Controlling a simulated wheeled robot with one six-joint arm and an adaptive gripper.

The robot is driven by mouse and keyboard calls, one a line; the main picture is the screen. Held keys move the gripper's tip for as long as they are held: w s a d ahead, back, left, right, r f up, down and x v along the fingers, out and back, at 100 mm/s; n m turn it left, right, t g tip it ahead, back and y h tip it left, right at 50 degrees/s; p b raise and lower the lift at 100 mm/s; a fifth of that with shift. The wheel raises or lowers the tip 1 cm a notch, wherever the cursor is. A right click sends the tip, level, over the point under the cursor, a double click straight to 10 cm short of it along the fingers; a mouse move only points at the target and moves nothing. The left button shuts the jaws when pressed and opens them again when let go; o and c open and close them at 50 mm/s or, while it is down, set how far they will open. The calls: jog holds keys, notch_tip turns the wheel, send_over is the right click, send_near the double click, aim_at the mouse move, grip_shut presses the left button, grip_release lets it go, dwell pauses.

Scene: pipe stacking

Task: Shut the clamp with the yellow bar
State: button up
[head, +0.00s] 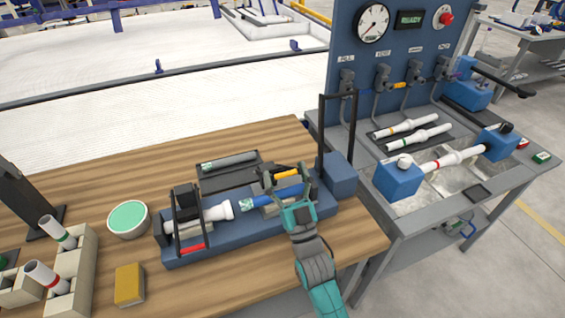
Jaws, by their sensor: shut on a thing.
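The clamp with the yellow bar (287,174) is on the right half of the blue fixture (215,248) on the wooden bench. Its bar is above and behind a blue pipe (284,193) lying in the fixture, apart from the fixture's front edge. My gripper (284,178) reaches in from the front right and is shut, its fingers around the yellow bar. The fingers hide part of the clamp, so its exact angle is hard to tell. The other clamp, with a red bar (192,249), lies down over a white pipe (214,213) on the left.
A tall black frame (321,130) and a blue block (340,176) stand close right of my gripper. A dark tray (215,184) with a grey pipe (229,160) lies behind the fixture. A green-topped bowl (128,217) and yellow block (129,285) are left.

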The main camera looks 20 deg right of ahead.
jog(key=s+f, duration=0.3)
jog(key=f, duration=0.4)
jog(key=shift+s+f, duration=0.25)
jog(key=shift+f, duration=0.1)
jog(key=o, duration=1.5)
jog(key=shift+r, duration=0.1)
